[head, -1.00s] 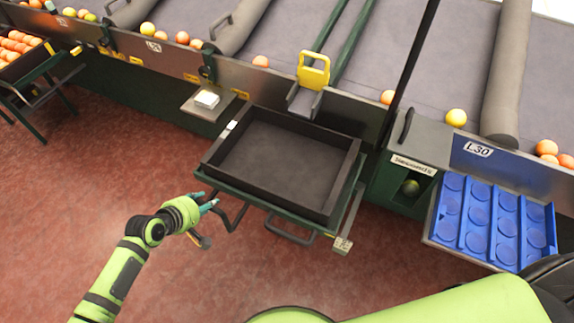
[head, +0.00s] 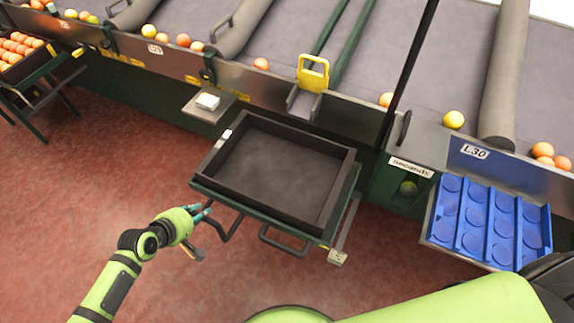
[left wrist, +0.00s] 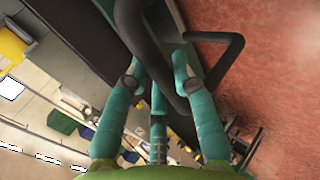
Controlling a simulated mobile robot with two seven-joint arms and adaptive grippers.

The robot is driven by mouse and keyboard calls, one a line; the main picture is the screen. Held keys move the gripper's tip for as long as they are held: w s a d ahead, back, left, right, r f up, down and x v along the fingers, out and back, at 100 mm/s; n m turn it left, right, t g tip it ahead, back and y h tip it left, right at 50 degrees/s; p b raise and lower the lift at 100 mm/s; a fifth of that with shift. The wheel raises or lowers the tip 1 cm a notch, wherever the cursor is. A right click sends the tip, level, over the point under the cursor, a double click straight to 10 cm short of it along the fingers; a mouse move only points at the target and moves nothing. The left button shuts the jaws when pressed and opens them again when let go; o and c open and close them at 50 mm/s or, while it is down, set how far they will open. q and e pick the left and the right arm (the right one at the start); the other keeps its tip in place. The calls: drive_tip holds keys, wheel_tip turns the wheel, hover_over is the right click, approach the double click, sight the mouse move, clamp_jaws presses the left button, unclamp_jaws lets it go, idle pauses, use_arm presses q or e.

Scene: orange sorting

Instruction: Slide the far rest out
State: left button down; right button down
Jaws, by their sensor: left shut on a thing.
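A green-edged rest (head: 275,222) stands out from the front of the sorting line and carries a dark, empty tray (head: 328,215). A dark bent bar handle (head: 233,229) sticks out at the rest's left front. My left gripper (head: 208,208) is at this handle, with its teal fingers shut on the bar. In the left wrist view the fingers (left wrist: 160,90) close around the dark bar (left wrist: 152,50), partly hiding it. A second loop handle (head: 283,242) is on the rest's front, with nothing on it. My right gripper is not in view.
A blue cupped tray (head: 503,257) is at the right, beside a box labelled seconds (head: 411,167). A rack of oranges (head: 12,55) stands far left. The red floor in front is clear.

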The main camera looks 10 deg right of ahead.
use_arm(q)
drive_tip(key=s+a+f+p, duration=0.1)
drive_tip(key=s+a, duration=0.3)
drive_tip(key=s, duration=0.2)
drive_tip(key=shift+s+a+p, duration=0.2)
drive_tip(key=shift+s+p, duration=0.15)
drive_tip(key=c, duration=0.8)
unclamp_jaws()
drive_tip(key=shift+c, duration=0.2)
drive_tip(key=shift+w+r, duration=0.1)
drive_tip(key=shift+w, duration=0.05)
drive_tip(key=shift+w, duration=0.1)
drive_tip(key=shift+a, duration=0.1)
wheel_tip(320, 180, up, 7)
drive_tip(key=p, duration=0.7)
drive_tip(key=shift+w+r, duration=0.15)
drive_tip(key=shift+r, duration=0.05)
